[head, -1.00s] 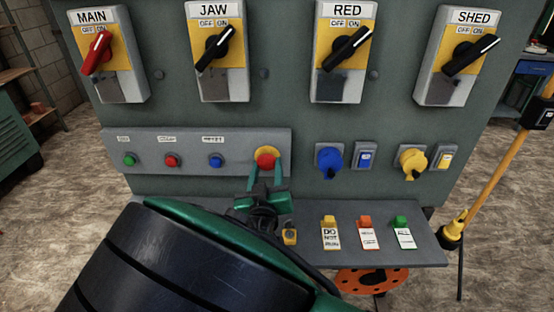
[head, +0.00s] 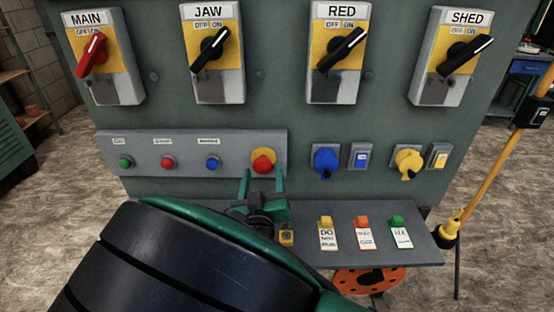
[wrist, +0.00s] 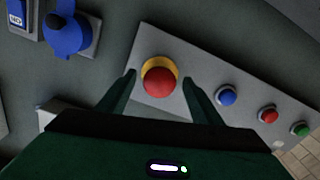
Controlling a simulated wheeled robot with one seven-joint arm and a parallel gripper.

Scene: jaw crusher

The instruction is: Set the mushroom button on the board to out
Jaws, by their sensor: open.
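The red mushroom button (head: 263,162) sits on a yellow round backing at the right end of the grey button board (head: 140,151). In the wrist view the mushroom button (wrist: 160,80) shows between and beyond my two fingertips, with the yellow ring around its upper edge. My gripper (head: 263,176) is open and empty, its green fingers just below the button in the head view. In the wrist view the fingers of my gripper (wrist: 160,74) lie left and right of the button, with gaps on both sides. I cannot tell whether the button is in or out.
Green (head: 125,162), red (head: 167,163) and blue (head: 212,163) push buttons share the board. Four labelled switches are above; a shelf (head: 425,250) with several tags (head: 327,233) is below.

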